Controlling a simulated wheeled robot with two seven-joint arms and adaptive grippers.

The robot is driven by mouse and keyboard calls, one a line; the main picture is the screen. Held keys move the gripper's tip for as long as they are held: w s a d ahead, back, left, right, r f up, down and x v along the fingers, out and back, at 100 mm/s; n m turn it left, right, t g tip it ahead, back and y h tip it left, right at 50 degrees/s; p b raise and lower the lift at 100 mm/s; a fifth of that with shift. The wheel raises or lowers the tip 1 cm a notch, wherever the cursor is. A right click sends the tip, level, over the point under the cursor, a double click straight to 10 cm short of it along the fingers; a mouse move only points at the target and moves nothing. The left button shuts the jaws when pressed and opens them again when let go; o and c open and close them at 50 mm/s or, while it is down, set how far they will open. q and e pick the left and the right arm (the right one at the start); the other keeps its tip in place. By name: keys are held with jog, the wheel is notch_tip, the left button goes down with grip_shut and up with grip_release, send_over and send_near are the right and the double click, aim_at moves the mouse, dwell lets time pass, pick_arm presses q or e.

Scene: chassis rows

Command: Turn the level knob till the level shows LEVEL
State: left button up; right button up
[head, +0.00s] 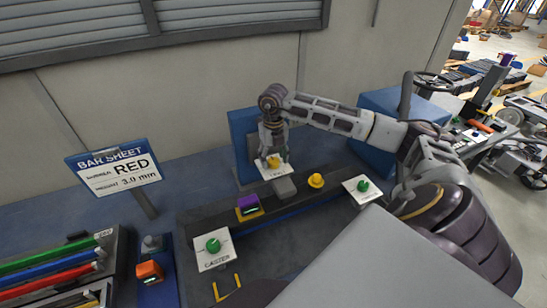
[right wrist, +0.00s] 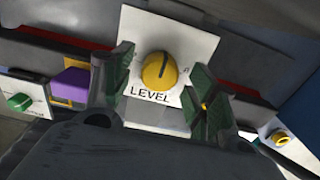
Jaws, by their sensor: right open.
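The yellow level knob (head: 273,161) sits on a white plate marked LEVEL, on a grey mount at the back of the dark bench rail. In the right wrist view the knob (right wrist: 160,71) is round, with a dark pointer line towards the plate's upper edge. My right gripper (head: 272,148) is over the knob. Its open fingers (right wrist: 160,88) stand either side of the knob, with gaps visible. A purple block (head: 249,207) with a small dark, green-lit face sits on the rail; I cannot read it or tell whether it is the level. My left gripper is not in view.
A green knob on a plate marked CASTER (head: 213,245) is at front left, another green knob (head: 363,185) at right. A yellow round part (head: 316,180) sits between. A bar sheet sign (head: 113,170), coloured bars (head: 50,270) and an orange block (head: 150,272) are left.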

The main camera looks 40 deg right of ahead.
jog(key=shift+f, duration=0.15)
jog(key=c, duration=1)
jog(key=shift+c, duration=0.2)
